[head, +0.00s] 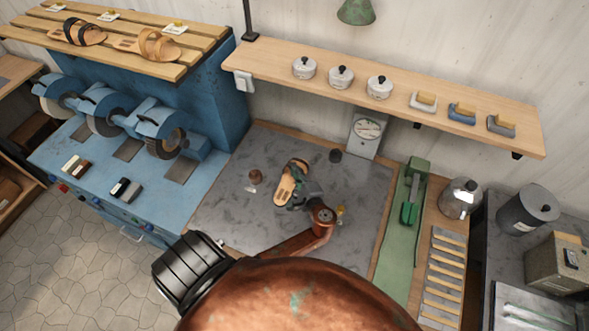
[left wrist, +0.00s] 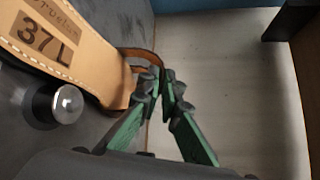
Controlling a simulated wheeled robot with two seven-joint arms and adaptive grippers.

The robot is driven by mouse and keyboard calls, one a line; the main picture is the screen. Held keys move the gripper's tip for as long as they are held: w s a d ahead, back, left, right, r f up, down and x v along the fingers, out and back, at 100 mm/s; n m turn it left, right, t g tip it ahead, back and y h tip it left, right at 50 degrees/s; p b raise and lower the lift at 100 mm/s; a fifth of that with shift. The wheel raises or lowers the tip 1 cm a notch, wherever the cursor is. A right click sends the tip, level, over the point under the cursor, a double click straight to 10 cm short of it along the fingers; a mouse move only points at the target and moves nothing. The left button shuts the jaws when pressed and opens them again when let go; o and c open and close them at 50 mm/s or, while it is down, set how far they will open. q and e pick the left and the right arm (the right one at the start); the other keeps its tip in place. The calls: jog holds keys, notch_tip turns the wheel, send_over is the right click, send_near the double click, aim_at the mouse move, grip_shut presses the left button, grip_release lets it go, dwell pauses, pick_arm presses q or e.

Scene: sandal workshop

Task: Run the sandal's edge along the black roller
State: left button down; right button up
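The tan sandal (head: 287,187) is over the grey mat (head: 225,205) in the head view. In the left wrist view its sole (left wrist: 75,50), stamped "37 L", fills the upper left. My left gripper (left wrist: 160,82) has its green fingers closed together at the sandal's brown strap; it also shows in the head view (head: 300,172). The black roller (left wrist: 42,106), with a shiny metal end, is close beside the sole's lower edge in the left wrist view. I cannot tell whether they touch. My right gripper is not in view.
A small brown knob-like thing (head: 255,177) and a small black round thing (head: 335,156) are on the mat. Blue grinding machines (head: 125,150) stand left. A dial box (head: 367,132) is behind, a green tool (head: 412,192) right. The mat's front left is clear.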

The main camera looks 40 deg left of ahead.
pick_arm(q)
jog(key=shift+s+d, duration=0.1)
jog(key=shift+s, duration=0.15)
jog(key=shift+s+d, duration=0.1)
jog(key=shift+s, duration=0.2)
jog(key=shift+s+p, duration=0.45)
dwell(0.4)
jog(key=shift+s+d, duration=0.15)
jog(key=shift+s, duration=0.2)
jog(key=shift+s+p, duration=0.35)
jog(key=shift+s, duration=0.1)
jog(key=shift+s, duration=0.5)
jog(key=shift+d, duration=0.2)
dwell(1.4)
jog(key=shift+s+p, duration=0.25)
jog(key=shift+p, duration=0.1)
